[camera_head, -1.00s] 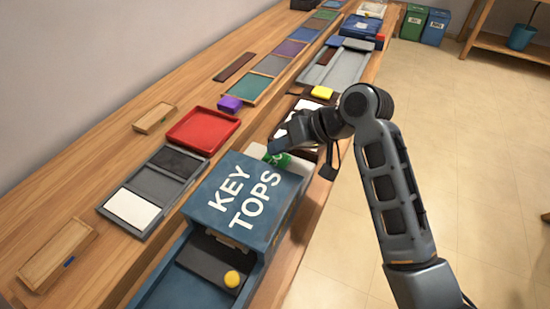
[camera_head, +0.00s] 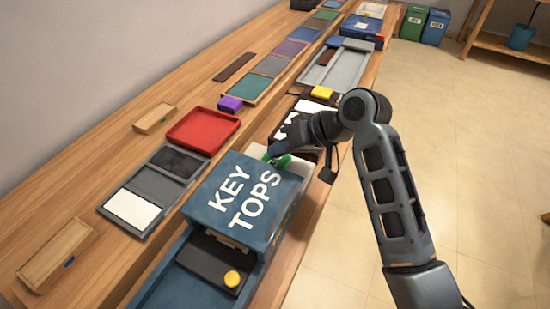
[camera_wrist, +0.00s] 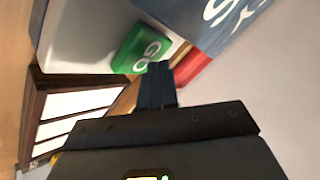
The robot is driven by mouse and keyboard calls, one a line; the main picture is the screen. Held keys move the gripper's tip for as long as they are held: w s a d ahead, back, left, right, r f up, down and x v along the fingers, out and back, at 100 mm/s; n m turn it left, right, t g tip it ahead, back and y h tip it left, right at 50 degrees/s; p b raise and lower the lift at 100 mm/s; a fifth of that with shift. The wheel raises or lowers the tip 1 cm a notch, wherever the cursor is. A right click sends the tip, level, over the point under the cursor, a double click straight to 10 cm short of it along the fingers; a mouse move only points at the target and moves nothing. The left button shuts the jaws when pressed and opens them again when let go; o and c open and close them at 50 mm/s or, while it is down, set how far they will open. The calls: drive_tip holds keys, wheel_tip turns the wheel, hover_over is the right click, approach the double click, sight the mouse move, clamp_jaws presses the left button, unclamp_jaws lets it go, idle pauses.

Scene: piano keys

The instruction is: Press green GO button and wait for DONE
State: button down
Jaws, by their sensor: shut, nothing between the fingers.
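The green GO button (camera_wrist: 142,48) sits on a white panel (camera_wrist: 85,35) beside the blue KEY TOPS box (camera_head: 245,200). In the head view the button (camera_head: 281,160) is partly covered by my gripper (camera_head: 274,153). My gripper (camera_wrist: 160,68) is shut and empty, its fingertips at the lower right edge of the button in the wrist view. I cannot tell whether they touch it. No readable DONE shows in either view.
A red tray (camera_head: 203,129) and a grey tray with a white pad (camera_head: 132,207) lie left of the box. A dark frame with white keys (camera_wrist: 75,103) is close beside the gripper. A yellow knob (camera_head: 232,278) is in front of the box.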

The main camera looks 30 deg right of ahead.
sight(279, 160)
drive_tip(key=shift+f, duration=0.5)
idle(0.9)
drive_tip(key=shift+r, duration=0.15)
drive_tip(key=shift+r+p, duration=0.8)
drive_tip(key=shift+p, duration=0.05)
wheel_tip(279, 160, up, 5)
drive_tip(key=p, duration=0.5)
idle(0.7)
